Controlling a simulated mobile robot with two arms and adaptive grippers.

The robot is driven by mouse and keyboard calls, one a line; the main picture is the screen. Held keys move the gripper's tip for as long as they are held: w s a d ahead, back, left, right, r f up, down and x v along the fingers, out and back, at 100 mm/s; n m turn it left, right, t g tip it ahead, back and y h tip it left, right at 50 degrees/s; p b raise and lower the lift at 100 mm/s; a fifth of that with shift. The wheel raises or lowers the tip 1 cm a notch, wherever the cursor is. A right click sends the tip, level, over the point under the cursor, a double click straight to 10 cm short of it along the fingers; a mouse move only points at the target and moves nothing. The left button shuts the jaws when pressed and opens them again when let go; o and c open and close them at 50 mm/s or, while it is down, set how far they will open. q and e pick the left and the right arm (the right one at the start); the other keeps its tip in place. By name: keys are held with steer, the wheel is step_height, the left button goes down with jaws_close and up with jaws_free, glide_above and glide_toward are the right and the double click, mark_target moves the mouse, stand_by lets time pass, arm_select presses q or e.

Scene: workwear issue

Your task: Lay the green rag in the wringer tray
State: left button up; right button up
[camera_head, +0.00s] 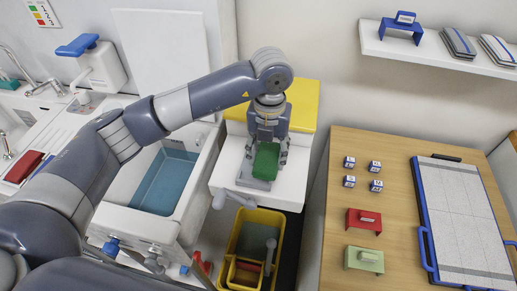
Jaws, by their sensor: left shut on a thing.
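The green rag (266,161) is a small dark-green folded piece. My left gripper (267,146) points down and is shut on it, with its fingers at the rag's sides. The rag is over a grey plate (258,184) on the white front shelf of a unit with a yellow top (302,100) and a grey crank (234,199). This looks like the wringer tray. I cannot tell whether the rag touches the plate. My right gripper is not in view.
A yellow bucket (237,228) stands below the unit. A white sink with a blue basin (166,183) is to the left. A wooden table (390,145) to the right holds small blocks, a red stand (363,221), a green stand (364,260) and a blue-framed board (457,200).

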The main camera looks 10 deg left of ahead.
mark_target(259, 149)
arm_select(q)
steer(key=shift+w+a+p, duration=0.3)
steer(key=shift+w+a, duration=0.45)
steer(key=shift+a, duration=0.3)
steer(key=shift+w+a+f+p, duration=0.1)
steer(key=shift+a+f+p, duration=0.15)
steer(key=shift+f+p, duration=0.1)
step_height(259, 149, down, 3)
steer(key=shift+p, duration=0.6)
steer(key=shift+f, duration=0.1)
steer(key=shift+f, duration=0.15)
steer(key=o, duration=1.2)
steer(key=shift+c, duration=0.2)
